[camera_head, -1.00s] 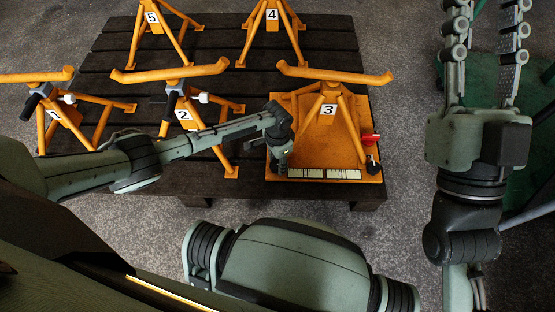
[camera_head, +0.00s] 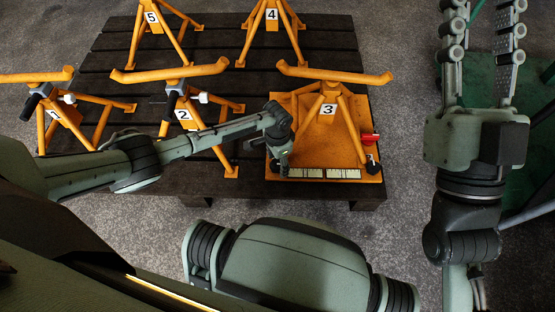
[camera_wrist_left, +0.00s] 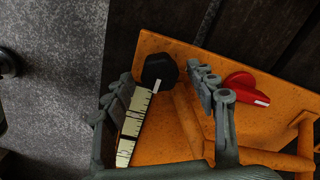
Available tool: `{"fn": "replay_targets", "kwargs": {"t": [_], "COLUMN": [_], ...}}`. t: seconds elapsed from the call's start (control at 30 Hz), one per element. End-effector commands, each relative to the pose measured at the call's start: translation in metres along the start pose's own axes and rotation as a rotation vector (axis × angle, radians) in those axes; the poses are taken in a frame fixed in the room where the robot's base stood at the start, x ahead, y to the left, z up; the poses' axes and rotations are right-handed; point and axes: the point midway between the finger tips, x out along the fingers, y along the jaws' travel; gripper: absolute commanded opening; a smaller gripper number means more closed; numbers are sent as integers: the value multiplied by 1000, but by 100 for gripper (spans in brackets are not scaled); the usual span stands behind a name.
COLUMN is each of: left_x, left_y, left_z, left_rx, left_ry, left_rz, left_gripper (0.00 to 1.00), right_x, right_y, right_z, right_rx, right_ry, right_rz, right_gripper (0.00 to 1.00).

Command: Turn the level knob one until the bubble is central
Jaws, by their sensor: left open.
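A black knob (camera_head: 372,165) sits at the right end of the pale marked level strip (camera_head: 345,174), on the front edge of an orange plate (camera_head: 308,118). The left wrist view shows the black knob (camera_wrist_left: 160,70) with a white mark, beside the strip (camera_wrist_left: 134,124). My left gripper (camera_head: 279,158) is at the plate's left front side. Its fingers (camera_wrist_left: 162,95) are apart, with the strip and knob showing between them and no visible grip. A bubble cannot be made out. My right gripper (camera_head: 486,45) is open and empty, at the upper right.
A red knob (camera_head: 370,139) is on the plate's right edge, behind the black one. Orange stand 3 (camera_head: 328,110) rises from the plate; several other numbered stands, such as stand 2 (camera_head: 184,115), stand on the dark slatted table (camera_head: 200,60).

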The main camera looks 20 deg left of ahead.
Motion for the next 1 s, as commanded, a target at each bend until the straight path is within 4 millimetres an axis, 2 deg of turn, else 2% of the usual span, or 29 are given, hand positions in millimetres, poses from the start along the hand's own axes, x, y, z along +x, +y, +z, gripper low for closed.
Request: {"fn": "replay_targets", "kwargs": {"t": [0.17, 0.6, 0.8, 1.0], "left_x": [-15, -101, -118, -120], "left_y": [-1, -1, 0, 0], "left_z": [-1, 0, 0, 0], "left_rx": [0, 0, 0, 0], "left_ry": [3, 3, -1, 0], "left_rz": [-1, -1, 0, 0], "left_gripper": [57, 57, 57, 57], "right_x": [0, 0, 0, 0], "right_y": [0, 0, 0, 0], "right_z": [1, 0, 0, 0], "right_rx": [0, 0, 0, 0], "right_ry": [-2, 0, 0, 0], "right_rz": [0, 0, 0, 0], "right_gripper": [34, 34, 34, 34]}}
